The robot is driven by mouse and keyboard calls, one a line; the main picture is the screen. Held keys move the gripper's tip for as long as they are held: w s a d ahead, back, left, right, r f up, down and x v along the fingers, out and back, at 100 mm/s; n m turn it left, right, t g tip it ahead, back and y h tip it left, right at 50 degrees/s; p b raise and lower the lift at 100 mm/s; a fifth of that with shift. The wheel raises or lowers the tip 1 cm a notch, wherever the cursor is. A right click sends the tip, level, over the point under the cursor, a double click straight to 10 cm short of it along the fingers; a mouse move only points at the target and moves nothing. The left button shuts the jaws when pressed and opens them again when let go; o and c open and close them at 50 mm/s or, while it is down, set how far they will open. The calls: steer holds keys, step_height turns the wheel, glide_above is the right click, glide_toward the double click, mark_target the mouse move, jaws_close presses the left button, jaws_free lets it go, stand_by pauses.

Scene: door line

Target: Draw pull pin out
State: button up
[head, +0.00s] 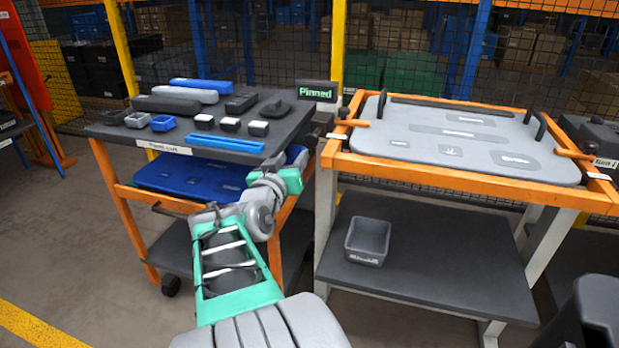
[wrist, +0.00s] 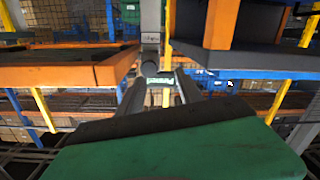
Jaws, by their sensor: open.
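A cart (head: 98,131) with a dark top stands at the left, next to an orange-framed bench (head: 465,182). A black sign (head: 317,92) with green letters reads "Pinned" above the gap between them. The sign also shows between my fingers in the wrist view (wrist: 160,80). My gripper (head: 307,157) is in that gap, near the cart's right end. Its jaws are open, with the two fingers apart in the wrist view (wrist: 161,84). A grey upright part with a rounded end (wrist: 150,64) lies ahead of them. I cannot tell whether this is the pull pin; no pin shows clearly.
The cart top carries small bins, blocks and blue and grey parts. A blue tray (head: 160,180) sits below. The bench holds a grey panel (head: 375,145), and a grey bin (head: 367,241) stands on its lower shelf. The cart and bench edges flank my gripper closely.

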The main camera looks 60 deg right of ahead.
mark_target(311, 141)
steer(key=shift+h, duration=0.5)
steer(key=d, duration=0.9)
steer(key=shift+s+r, duration=0.3)
steer(key=shift+a, duration=0.1)
steer(key=shift+c, duration=0.5)
jaws_close()
